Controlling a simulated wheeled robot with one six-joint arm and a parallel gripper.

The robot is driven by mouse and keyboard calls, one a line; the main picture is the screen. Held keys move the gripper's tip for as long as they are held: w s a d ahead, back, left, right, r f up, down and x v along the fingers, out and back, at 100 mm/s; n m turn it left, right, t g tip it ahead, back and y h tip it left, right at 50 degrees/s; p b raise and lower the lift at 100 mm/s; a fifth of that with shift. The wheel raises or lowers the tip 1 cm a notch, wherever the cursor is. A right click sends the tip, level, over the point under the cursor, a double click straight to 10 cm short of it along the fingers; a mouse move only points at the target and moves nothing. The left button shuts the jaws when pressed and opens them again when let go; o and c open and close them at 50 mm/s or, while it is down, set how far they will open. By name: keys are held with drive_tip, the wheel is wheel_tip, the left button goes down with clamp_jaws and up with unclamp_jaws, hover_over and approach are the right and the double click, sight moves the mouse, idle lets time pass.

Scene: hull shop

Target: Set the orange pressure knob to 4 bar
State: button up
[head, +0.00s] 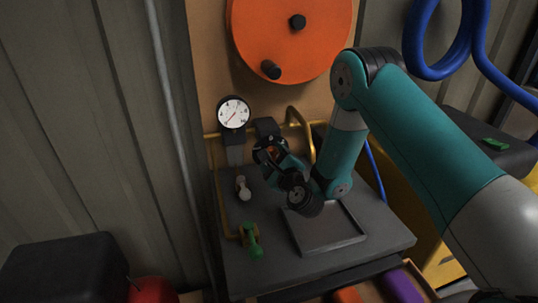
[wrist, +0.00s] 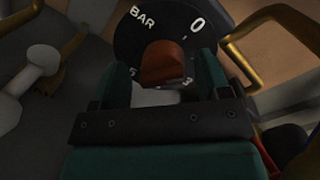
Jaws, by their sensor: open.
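The orange pressure knob (wrist: 162,62) sits at the middle of a black dial plate (wrist: 192,48) in the wrist view. The plate carries white print: BAR, 0 and partly hidden figures along its lower edge. In the head view the knob (head: 270,149) shows only in part among my fingers. My gripper (wrist: 160,78) is open, with a finger on either side of the knob; I cannot tell whether they touch it. In the head view my gripper (head: 272,158) is at the dial. A round white gauge (head: 233,112) with a red needle stands to its left.
A white-ended lever (head: 243,188) and a green-handled valve (head: 251,242) stand left of my gripper. A shallow grey tray (head: 330,247) lies on the bench below it. Brass pipes (head: 303,127) run close by. A large orange wheel (head: 290,35) hangs above.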

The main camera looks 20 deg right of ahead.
drive_tip(key=shift+d, duration=0.2)
drive_tip(key=c, duration=0.9)
drive_tip(key=shift+f+m+b, duration=0.1)
drive_tip(key=shift+m+b, duration=0.2)
drive_tip(key=shift+b, duration=0.2)
drive_tip(key=shift+f+m+b, duration=0.15)
drive_tip(key=shift+m+b, duration=0.75)
drive_tip(key=shift+b, duration=0.3)
drive_tip(key=m+b, duration=0.2)
drive_tip(key=shift+d+m+t, duration=0.1)
drive_tip(key=shift+m+t, duration=0.2)
drive_tip(key=shift+m, duration=0.1)
drive_tip(key=m+b, duration=0.2)
drive_tip(key=m, duration=0.1)
drive_tip(key=shift+m, duration=0.3)
drive_tip(key=shift+r+m+t+h+b, duration=0.15)
drive_tip(key=shift+m+h+b, duration=0.25)
drive_tip(key=shift+m, duration=0.65)
drive_tip(key=shift+r+m+t+h+b, duration=0.1)
drive_tip(key=shift+m+t+h+b, duration=0.1)
drive_tip(key=shift+m+b, duration=0.6)
drive_tip(key=shift+m, duration=0.45)
